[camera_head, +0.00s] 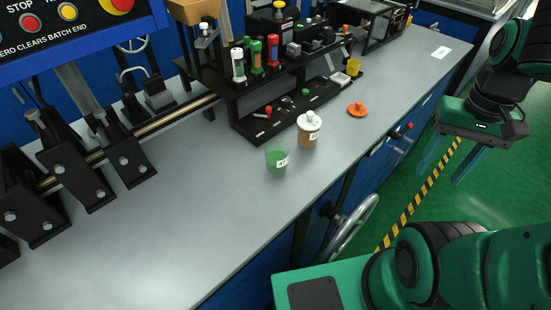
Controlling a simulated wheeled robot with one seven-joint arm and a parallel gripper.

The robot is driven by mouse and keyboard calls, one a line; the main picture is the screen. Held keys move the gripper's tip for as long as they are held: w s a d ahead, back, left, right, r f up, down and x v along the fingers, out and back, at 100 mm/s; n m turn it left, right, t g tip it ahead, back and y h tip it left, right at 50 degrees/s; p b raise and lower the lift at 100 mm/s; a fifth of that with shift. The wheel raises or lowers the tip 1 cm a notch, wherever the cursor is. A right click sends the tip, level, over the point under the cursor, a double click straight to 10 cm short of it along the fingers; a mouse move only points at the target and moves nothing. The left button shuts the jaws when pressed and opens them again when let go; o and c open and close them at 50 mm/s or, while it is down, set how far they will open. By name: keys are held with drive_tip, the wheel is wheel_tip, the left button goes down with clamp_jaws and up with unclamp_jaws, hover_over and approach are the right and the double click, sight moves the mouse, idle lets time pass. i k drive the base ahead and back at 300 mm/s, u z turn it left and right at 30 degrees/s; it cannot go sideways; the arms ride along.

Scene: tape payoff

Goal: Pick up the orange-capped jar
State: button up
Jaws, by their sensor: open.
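No jar with an orange cap on it shows clearly. A jar (308,133) with an orange-brown body, a white top and a label stands upright on the grey bench. A clear jar with green contents (277,158) and a label stands just in front of it, to the left. A flat orange disc with a knob, like a lid (357,110), lies on the bench to the right of the jars. My gripper (441,176) is open and empty, pointing down over the green floor, right of the bench edge and apart from all of these.
A black rack (250,123) with several coloured bottles and small parts stands behind the jars. A yellow cup (354,67) is at its right end. Black brackets line the bench's left. A handwheel (352,222) juts from the bench front. The front bench top is clear.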

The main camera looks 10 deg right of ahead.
sight(277, 152)
drive_tip(key=k, duration=0.5)
drive_tip(key=z, duration=1.6)
drive_tip(key=k, duration=1.55)
drive_tip(key=u, duration=0.5)
drive_tip(key=i, duration=1)
drive_tip(key=z, duration=0.05)
